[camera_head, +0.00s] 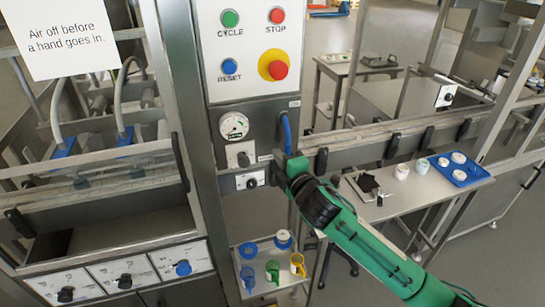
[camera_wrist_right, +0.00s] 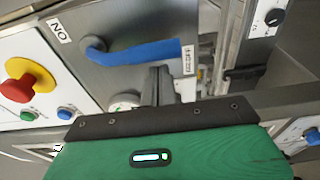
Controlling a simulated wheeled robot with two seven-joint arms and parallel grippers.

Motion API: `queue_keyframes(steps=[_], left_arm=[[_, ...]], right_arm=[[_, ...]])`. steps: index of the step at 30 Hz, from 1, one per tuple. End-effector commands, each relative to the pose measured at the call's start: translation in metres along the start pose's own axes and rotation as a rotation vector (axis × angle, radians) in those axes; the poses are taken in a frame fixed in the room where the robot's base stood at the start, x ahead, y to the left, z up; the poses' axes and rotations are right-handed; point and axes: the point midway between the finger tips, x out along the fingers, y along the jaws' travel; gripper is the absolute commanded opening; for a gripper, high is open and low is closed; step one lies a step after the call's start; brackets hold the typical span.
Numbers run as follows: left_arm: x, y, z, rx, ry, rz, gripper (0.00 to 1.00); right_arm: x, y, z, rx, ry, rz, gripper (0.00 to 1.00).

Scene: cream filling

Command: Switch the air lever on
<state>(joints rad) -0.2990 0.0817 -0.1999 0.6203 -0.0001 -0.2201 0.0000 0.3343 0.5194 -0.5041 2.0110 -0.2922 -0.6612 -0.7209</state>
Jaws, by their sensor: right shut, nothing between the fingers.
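The air lever (camera_head: 287,133) is a blue handle on the grey post, right of the pressure gauge. Its handle hangs down from its pivot towards the lower label. In the right wrist view the lever (camera_wrist_right: 145,52) runs from its pivot at left towards the OFF label (camera_wrist_right: 188,60); the ON label (camera_wrist_right: 58,30) is near the pivot end. My right gripper (camera_head: 282,162) is at the lever's lower end. In the wrist view its shut, empty fingers (camera_wrist_right: 158,84) are beside the handle near its free end; I cannot tell whether they touch. My left gripper is out of view.
The pressure gauge (camera_head: 234,126) and a black knob (camera_head: 251,182) are left of the lever. Above is the button panel with a red stop button (camera_head: 273,67). A side table with a blue tray (camera_head: 458,168) stands right; a small shelf with cups (camera_head: 272,272) is below.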

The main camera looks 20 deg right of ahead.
Motion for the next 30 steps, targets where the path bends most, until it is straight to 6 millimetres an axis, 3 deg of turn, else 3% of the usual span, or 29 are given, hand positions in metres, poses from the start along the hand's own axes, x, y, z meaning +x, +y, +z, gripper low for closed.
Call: queue_keyframes(steps=[30], left_arm=[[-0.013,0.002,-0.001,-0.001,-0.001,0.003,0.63]], right_arm=[[-0.004,0.000,0.015,-0.081,0.000,-0.011,0.00]])
